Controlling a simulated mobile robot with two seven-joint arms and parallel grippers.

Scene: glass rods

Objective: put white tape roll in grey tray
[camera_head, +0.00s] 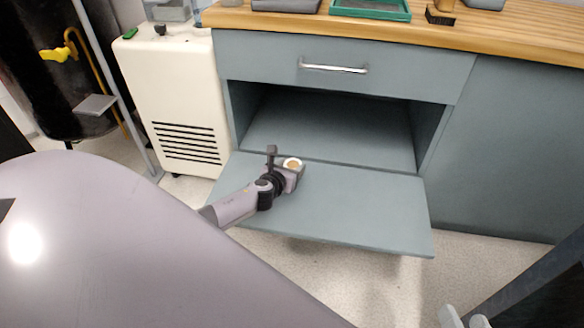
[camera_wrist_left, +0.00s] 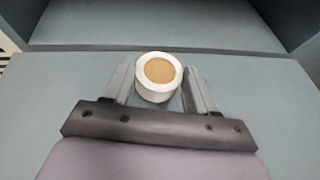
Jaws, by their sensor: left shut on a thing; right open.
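The white tape roll (camera_head: 292,163) has a tan centre and is at my left gripper (camera_head: 287,168), over the lowered cabinet door. In the left wrist view the roll (camera_wrist_left: 158,77) sits between the two fingers of my left gripper (camera_wrist_left: 160,84), which is shut on it. My right gripper (camera_head: 464,318) is open at the lower right edge, partly cut off, with nothing seen between its fingers. A grey tray (camera_head: 285,5) stands on the wooden counter at the top, cut off by the picture edge.
The cabinet door (camera_head: 350,205) is folded down flat, and the compartment (camera_head: 330,125) behind it looks empty. A closed drawer (camera_head: 400,72) is above. On the counter (camera_head: 480,40) are a green tray (camera_head: 370,14) and a dark brush (camera_head: 440,17). A cream unit (camera_head: 175,90) stands left.

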